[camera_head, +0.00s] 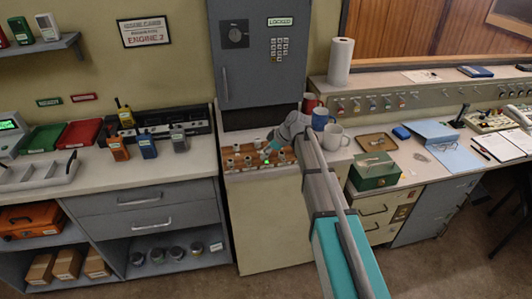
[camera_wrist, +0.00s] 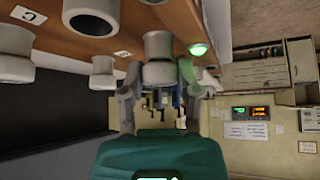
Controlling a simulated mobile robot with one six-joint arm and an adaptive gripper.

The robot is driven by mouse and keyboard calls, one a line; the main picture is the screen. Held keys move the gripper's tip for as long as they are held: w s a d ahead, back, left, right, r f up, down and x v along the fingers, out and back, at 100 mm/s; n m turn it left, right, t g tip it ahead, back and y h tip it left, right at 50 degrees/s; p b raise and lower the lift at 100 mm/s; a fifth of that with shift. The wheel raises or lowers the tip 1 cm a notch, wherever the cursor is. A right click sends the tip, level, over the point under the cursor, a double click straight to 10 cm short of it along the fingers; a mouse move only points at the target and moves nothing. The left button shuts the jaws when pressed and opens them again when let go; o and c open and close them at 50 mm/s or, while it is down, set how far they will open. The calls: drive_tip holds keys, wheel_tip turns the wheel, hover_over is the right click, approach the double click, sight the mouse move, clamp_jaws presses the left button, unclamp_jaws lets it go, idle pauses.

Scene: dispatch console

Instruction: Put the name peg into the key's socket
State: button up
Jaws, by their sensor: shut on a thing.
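My gripper (camera_head: 272,151) is over the right part of a wooden peg board (camera_head: 240,155) on the counter below the grey cabinet. In the wrist view my gripper (camera_wrist: 157,100) has its fingers on either side of a pale round peg (camera_wrist: 158,50) and is shut on it. That peg is at the board (camera_wrist: 145,20), beside a lit green lamp (camera_wrist: 198,49). I cannot tell whether it is seated in a socket. The name on the held peg is not readable.
Mugs (camera_head: 334,138) stand close to the right of the board. Radios (camera_head: 147,146) stand to its left. A grey cabinet (camera_head: 250,75) with a keypad is above and behind. A green cash box (camera_head: 373,170) is at the right.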

drive_tip(key=shift+f, duration=0.1)
drive_tip(key=o, duration=0.9)
drive_tip(key=shift+o, duration=0.2)
drive_tip(key=shift+p+v, duration=2.4)
drive_tip(key=shift+v, duration=0.65)
drive_tip(key=shift+s, duration=0.1)
drive_tip(key=s+d+f+m+h, duration=0.2)
drive_tip(key=s+d+m, duration=0.6)
drive_tip(key=s, duration=0.4)
drive_tip(key=s+d+f+m+g+h, duration=0.1)
drive_tip(key=s+d+m+h, duration=0.4)
drive_tip(key=s+d+m, duration=0.3)
drive_tip(key=s+d, duration=0.3)
drive_tip(key=s, duration=0.2)
drive_tip(key=shift+f, duration=0.35)
